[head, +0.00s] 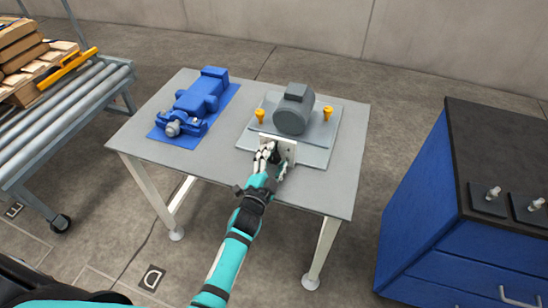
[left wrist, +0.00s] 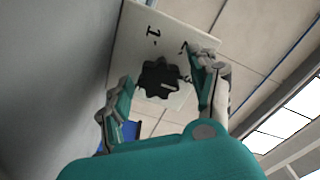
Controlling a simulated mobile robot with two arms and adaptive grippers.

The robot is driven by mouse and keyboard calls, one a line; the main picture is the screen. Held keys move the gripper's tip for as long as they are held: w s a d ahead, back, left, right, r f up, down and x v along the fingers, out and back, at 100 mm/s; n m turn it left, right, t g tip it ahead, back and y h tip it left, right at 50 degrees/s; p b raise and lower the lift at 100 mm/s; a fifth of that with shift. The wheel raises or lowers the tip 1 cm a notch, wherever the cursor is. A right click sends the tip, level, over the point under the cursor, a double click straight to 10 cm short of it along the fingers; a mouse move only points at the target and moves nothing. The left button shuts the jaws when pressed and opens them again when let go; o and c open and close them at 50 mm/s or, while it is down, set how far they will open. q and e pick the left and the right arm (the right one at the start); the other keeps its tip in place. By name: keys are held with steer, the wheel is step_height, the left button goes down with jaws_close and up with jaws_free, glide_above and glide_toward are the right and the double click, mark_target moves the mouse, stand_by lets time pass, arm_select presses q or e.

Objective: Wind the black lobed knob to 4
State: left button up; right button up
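The black lobed knob (left wrist: 159,79) sits on a white plate (left wrist: 138,40) with dark numerals in the left wrist view. A 1 reads clearly above the knob, and what looks like a 3 is at its right. Another mark between them is partly covered by a finger. A small pale mark shows on the knob, but its exact heading is hard to read. My left gripper (left wrist: 164,70) is open, one finger on each side of the knob, with visible gaps. In the head view my left gripper (head: 268,158) is at the upright white plate (head: 288,151) and mostly hides the knob. My right gripper is out of view.
The grey table (head: 335,180) carries a grey motor (head: 293,112) between yellow eyebolts on a base plate, and a blue pump (head: 202,95) on a blue mat. A blue cabinet (head: 420,215) stands right, a roller conveyor (head: 60,115) left. The table's front right is clear.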

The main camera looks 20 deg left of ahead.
arm_select(q)
steer(key=c, duration=0.9)
steer(key=shift+c, duration=0.8)
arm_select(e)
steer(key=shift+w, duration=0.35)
arm_select(q)
steer(key=shift+f+m, duration=0.1)
steer(key=shift+m, duration=0.3)
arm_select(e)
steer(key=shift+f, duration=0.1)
arm_select(q)
steer(key=m+b, duration=0.2)
steer(key=m, duration=0.3)
steer(key=shift+f, duration=0.1)
steer(key=m+b, duration=0.1)
steer(key=m, duration=0.5)
steer(key=shift+b, duration=0.35)
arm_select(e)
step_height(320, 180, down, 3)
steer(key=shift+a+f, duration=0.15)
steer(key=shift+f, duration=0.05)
arm_select(q)
steer(key=o, duration=1.1)
steer(key=shift+o, duration=0.3)
